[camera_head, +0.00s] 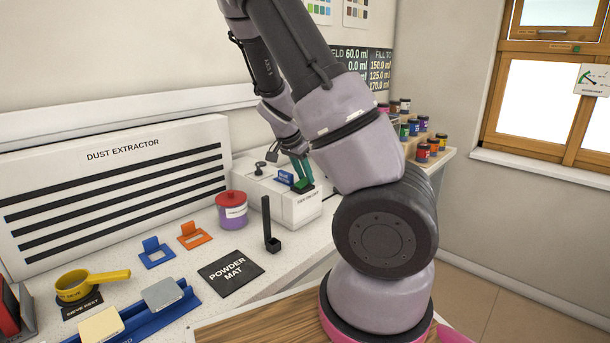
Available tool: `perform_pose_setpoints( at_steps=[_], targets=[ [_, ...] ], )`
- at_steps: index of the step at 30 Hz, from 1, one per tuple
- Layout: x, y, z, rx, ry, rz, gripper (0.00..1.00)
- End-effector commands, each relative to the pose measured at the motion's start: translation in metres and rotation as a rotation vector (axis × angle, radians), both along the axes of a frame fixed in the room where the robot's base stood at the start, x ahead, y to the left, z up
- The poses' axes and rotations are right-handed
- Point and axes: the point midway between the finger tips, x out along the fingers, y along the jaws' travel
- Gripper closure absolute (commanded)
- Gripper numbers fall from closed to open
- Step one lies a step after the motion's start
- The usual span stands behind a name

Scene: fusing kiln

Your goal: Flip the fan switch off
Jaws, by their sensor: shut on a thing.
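I cannot make out a switch marked as the fan switch. The white dust extractor (110,165) with dark slots stands against the wall at the left, and no switch shows on its visible face. My gripper (302,178) is at the far end of the arm, pointing down over a white box (300,208) on the counter. Its fingers look dark green and are shut on a small green piece (304,186), seen small and partly hidden. A blue tag (285,178) stands just left of the fingers. Two small dark fittings (260,168) are on the box's left part.
A purple jar with a red lid (232,212), a black upright holder (270,230), blue (157,255) and orange (194,236) stands, a powder mat (231,273) and a yellow sieve (88,284) occupy the counter. Several colour jars (423,153) stand right of my arm.

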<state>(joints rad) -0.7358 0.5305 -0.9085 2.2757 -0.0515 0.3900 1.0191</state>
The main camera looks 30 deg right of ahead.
Motion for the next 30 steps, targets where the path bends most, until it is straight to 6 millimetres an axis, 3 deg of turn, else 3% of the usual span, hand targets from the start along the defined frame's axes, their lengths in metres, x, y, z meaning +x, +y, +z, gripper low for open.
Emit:
perform_pose_setpoints(
  at_steps=[8, 9, 11, 12, 23, 30],
  targets=[
    [-0.001, 0.0, -0.001, -0.002, 0.002, -0.001, 1.0],
    [-0.001, 0.0, -0.001, -0.001, 0.002, -0.001, 0.61],
    [-0.001, 0.0, -0.001, -0.001, 0.002, -0.001, 0.38],
    [-0.001, 0.0, 0.0, -0.001, 0.002, -0.001, 0.35],
    [0.0, 0.001, 0.003, -0.001, -0.001, 0.001, 0.35],
    [-0.004, 0.015, 0.03, 0.0, -0.004, 0.005, 0.35]
  ],
)
